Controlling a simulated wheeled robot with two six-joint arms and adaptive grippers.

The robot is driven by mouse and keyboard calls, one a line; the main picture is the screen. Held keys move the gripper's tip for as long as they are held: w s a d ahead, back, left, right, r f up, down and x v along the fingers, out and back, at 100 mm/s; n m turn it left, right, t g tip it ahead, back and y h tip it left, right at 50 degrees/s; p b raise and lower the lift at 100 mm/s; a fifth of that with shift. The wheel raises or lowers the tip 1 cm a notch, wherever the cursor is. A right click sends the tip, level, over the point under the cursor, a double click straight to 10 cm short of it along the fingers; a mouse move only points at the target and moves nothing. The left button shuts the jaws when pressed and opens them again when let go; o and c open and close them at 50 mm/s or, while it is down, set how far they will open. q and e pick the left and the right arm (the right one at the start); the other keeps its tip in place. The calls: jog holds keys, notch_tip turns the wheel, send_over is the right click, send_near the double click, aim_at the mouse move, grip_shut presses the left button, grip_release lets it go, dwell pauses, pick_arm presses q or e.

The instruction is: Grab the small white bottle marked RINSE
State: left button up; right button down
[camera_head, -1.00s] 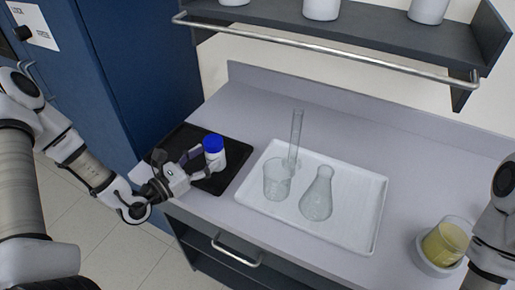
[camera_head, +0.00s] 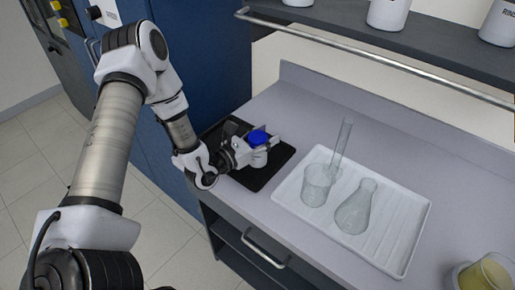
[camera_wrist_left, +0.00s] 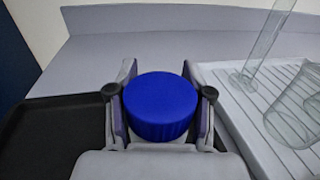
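A small white bottle with a blue cap (camera_head: 258,138) stands upright on a black tray (camera_head: 285,158). No marking on it is readable from here. My left gripper (camera_head: 268,147) is at this bottle, with one finger on each side of it. In the left wrist view the blue cap (camera_wrist_left: 160,105) sits between the two fingers, close to both. I cannot tell whether they press on the bottle. A white container (camera_head: 496,22) on the shelf, cut off at the right edge, carries dark lettering that seems to begin with RIN. My right gripper is out of view.
A white ribbed tray (camera_head: 405,235) holds a beaker (camera_head: 316,186), a flask (camera_head: 355,208) and a tall cylinder (camera_head: 341,147) right of the black tray. A rail (camera_head: 380,58) runs below the shelf (camera_head: 430,40). A vessel with yellow liquid (camera_head: 485,274) stands at lower right.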

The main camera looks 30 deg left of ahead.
pick_arm(q)
jog(key=shift+d, duration=0.1)
jog(key=c, duration=0.4)
jog(key=shift+r, duration=0.1)
grip_shut()
